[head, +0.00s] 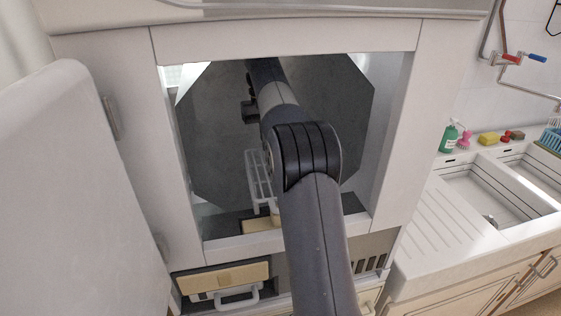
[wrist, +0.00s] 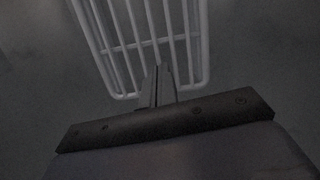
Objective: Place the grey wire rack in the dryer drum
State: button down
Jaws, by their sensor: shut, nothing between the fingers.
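The grey wire rack (head: 258,178) is inside the dryer drum (head: 220,130), in the lower middle of the opening, partly hidden behind my arm. In the wrist view the rack (wrist: 122,56) fills the upper middle, with its bars running away from my gripper. My gripper (wrist: 158,84) is shut and empty, with its fingertips close to the near edge of the rack. I cannot tell whether they touch it. In the head view my arm reaches through the square opening into the drum, and my fingertips cannot be made out.
The dryer door (head: 75,190) stands open at the left.

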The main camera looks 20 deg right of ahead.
jog(key=s, duration=0.4)
jog(key=s+a, duration=0.1)
jog(key=s, duration=0.7)
jog(key=shift+s+a+b, duration=0.15)
jog(key=shift+a+b, duration=0.05)
jog(key=shift+b, duration=0.2)
jog(key=shift+f, duration=0.8)
jog(key=shift+f, duration=0.15)
jog(key=shift+w+r+p, duration=0.3)
jog(key=shift+w+p, duration=0.2)
jog(key=shift+p, duration=0.4)
jog(key=shift+w+d+f+p, duration=0.15)
jog(key=shift+w+p, duration=0.25)
jog(key=shift+w, duration=0.6)
jog(key=shift+w+d+p, duration=0.1)
jog(key=shift+w+p, duration=0.35)
jog(key=shift+w, duration=0.6)
jog(key=shift+w+d+f+p, duration=0.15)
jog(key=shift+w+p, duration=0.25)
jog(key=shift+w, duration=0.6)
